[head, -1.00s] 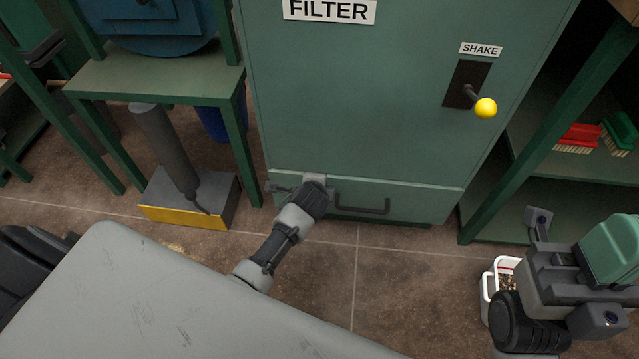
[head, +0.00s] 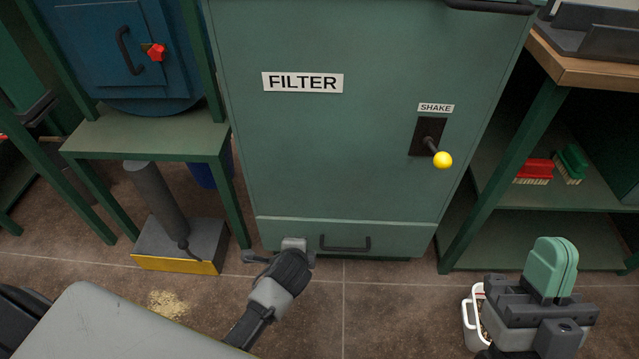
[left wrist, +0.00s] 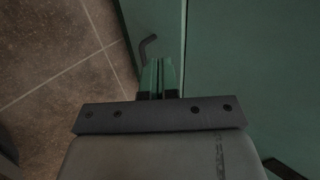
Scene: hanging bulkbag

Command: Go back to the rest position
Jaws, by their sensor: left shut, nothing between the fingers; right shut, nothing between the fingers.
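My right gripper (head: 552,268) is at the lower right of the head view, its green fingers together and empty, pointing away from me. It appears in front of a white bin, apart from the shelf behind. My left arm reaches in at the lower middle of the head view, in front of the filter cabinet's (head: 330,160) lower drawer; its fingers are hidden there. In the left wrist view the left gripper's green fingers (left wrist: 159,76) are shut with nothing between them. Beside them shows a dark bent handle (left wrist: 147,47); I cannot tell the gap.
The cabinet has a shake lever with a yellow knob (head: 442,160) and a drawer handle (head: 345,246). A green stand (head: 150,135) and a grey pedestal (head: 178,245) are left. A shelf with red (head: 534,170) and green brushes (head: 571,163) is right. The white bin (head: 471,322) stands on the floor.

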